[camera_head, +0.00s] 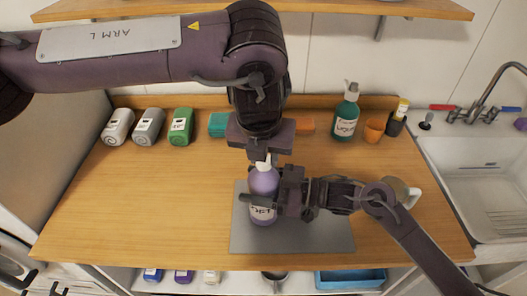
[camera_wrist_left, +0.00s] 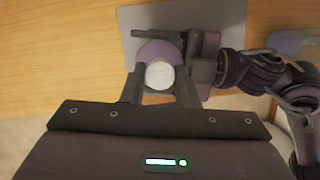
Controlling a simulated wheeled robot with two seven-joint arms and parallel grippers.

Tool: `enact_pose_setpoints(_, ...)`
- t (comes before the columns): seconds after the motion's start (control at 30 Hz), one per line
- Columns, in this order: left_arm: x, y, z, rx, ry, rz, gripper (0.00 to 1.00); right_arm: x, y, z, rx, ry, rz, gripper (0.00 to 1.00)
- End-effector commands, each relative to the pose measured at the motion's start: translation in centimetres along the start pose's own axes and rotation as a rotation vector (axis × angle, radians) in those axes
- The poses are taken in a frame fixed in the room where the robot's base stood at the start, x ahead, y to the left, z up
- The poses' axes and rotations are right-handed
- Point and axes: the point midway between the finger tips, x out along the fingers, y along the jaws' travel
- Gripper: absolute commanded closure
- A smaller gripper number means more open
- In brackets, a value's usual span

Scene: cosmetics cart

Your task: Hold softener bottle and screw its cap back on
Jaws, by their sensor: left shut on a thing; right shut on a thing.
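The purple softener bottle (camera_head: 264,181) stands upright on the grey mat (camera_head: 325,238), its label partly hidden by my right gripper. My right gripper (camera_head: 272,198) is shut on the bottle's body from the right. My left gripper (camera_head: 262,159) points straight down over the bottle and is shut on the white cap (camera_wrist_left: 160,75). In the left wrist view, the left fingers (camera_wrist_left: 160,86) flank the cap, which lies over the bottle's purple shoulder (camera_wrist_left: 158,47). The cap is at the bottle's mouth; I cannot tell how tightly it sits.
White, grey and green bottles (camera_head: 181,127) lie at the back left. A green pump bottle (camera_head: 345,112) and an orange cup (camera_head: 374,130) stand at the back right. A sink (camera_head: 487,185) is at right. A pale mug (camera_head: 405,192) is behind my right arm. The left tabletop is clear.

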Motion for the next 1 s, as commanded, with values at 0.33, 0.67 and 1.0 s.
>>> enact_pose_setpoints(0.33,0.52,0.02,-0.17,0.007,0.001,-0.003,0.94,-0.01,0.03,-0.01,0.000,0.000,0.001,1.00)
enact_pose_setpoints(0.67,0.61,0.29,-0.15,0.480,0.006,-0.144,0.94,-0.02,0.04,-0.01,-0.001,0.000,0.001,1.00)
enact_pose_setpoints(1.0,0.64,0.35,0.11,1.131,0.004,-0.329,0.94,-0.02,0.05,0.00,-0.001,0.000,0.001,1.00)
